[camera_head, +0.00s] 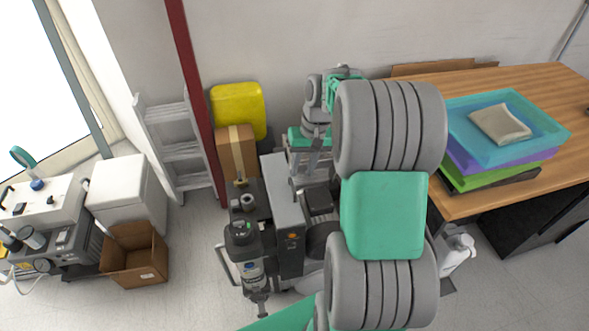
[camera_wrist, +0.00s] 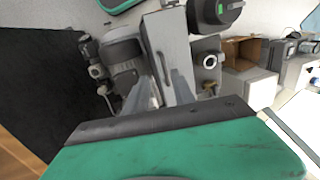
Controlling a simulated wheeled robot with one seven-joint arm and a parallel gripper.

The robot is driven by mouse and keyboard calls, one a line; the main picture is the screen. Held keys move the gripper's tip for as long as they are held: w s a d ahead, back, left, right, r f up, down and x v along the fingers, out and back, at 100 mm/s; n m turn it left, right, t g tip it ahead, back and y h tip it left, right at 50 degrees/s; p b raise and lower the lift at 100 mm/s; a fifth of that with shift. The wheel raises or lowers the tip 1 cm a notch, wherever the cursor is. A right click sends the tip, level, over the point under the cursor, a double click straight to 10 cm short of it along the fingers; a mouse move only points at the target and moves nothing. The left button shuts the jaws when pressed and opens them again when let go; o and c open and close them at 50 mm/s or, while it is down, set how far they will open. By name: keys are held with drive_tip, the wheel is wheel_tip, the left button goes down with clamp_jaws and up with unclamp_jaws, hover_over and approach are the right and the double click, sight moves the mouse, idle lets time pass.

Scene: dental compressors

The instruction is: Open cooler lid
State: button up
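A white box (camera_head: 122,192), which looks like the cooler, stands on the floor at the left of the head view. Its flat top appears closed. It also shows at the right of the wrist view (camera_wrist: 257,88). My gripper (camera_head: 304,172) hangs above the grey machines near the middle of the head view, well to the right of the white box and apart from it. My arm hides part of this area. The finger gap is too small and unclear to judge. I see nothing held in it.
An open cardboard box (camera_head: 135,254) sits just in front of the white box. A stepladder (camera_head: 177,150) leans behind it. A wooden table (camera_head: 465,205) with stacked trays is at the right.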

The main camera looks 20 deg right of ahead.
sight(293, 187)
drive_tip(key=f, duration=0.2)
drive_tip(key=a+f, duration=0.1)
drive_tip(key=f, duration=0.1)
drive_tip(key=w+a+f, duration=0.1)
drive_tip(key=f, duration=0.1)
drive_tip(key=shift+f, duration=0.35)
clamp_jaws()
drive_tip(key=shift+r, duration=0.1)
idle(1.0)
